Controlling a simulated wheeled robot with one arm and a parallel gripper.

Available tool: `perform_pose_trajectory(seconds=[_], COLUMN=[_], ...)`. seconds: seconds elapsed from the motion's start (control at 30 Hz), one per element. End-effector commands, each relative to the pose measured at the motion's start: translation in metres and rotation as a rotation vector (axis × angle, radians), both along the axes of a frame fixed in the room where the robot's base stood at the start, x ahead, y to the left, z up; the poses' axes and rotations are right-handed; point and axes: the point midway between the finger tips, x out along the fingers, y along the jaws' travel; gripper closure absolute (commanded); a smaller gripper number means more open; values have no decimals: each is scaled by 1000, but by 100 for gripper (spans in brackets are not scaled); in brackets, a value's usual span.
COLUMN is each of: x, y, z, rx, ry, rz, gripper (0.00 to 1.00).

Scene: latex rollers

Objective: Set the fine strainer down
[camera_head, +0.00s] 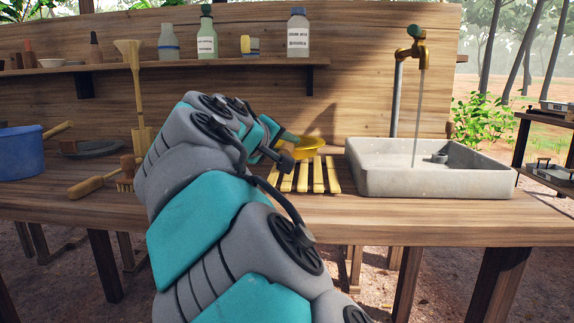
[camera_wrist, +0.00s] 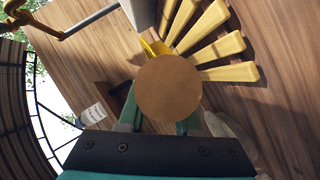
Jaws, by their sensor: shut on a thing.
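The fine strainer shows in the head view as a yellow, shallow bowl shape (camera_head: 310,143) just above or at the back of the slatted yellow rack (camera_head: 303,176). In the wrist view my gripper (camera_wrist: 160,122) is shut on the strainer, whose round brown part (camera_wrist: 168,88) faces the camera. A bit of yellow shows behind it. The rack's slats (camera_wrist: 222,45) fan out at the upper right there. My arm hides most of the gripper in the head view. I cannot tell whether the strainer touches the rack.
A grey stone sink (camera_head: 430,182) with a running brass tap (camera_head: 413,48) stands right of the rack. Bottles (camera_head: 207,38) line the shelf. The front strip of bench right of my arm is clear.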

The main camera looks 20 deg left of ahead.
Motion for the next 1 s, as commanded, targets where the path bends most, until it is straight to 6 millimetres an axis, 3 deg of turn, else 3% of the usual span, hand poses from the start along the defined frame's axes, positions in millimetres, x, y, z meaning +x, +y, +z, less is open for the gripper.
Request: perform_pose_trajectory(seconds=[0.3, 0.67, 0.7, 0.93, 1.0], x=[0, 0, 0, 0, 0], y=[-1, -1, -1, -1, -1], z=[-34, -39, -39, -38, -38], rx=[0, 0, 1, 1, 1], ry=[0, 0, 0, 0, 1], rz=[-2, -2, -1, -1, -2], gripper=[100, 100, 65, 39, 37])
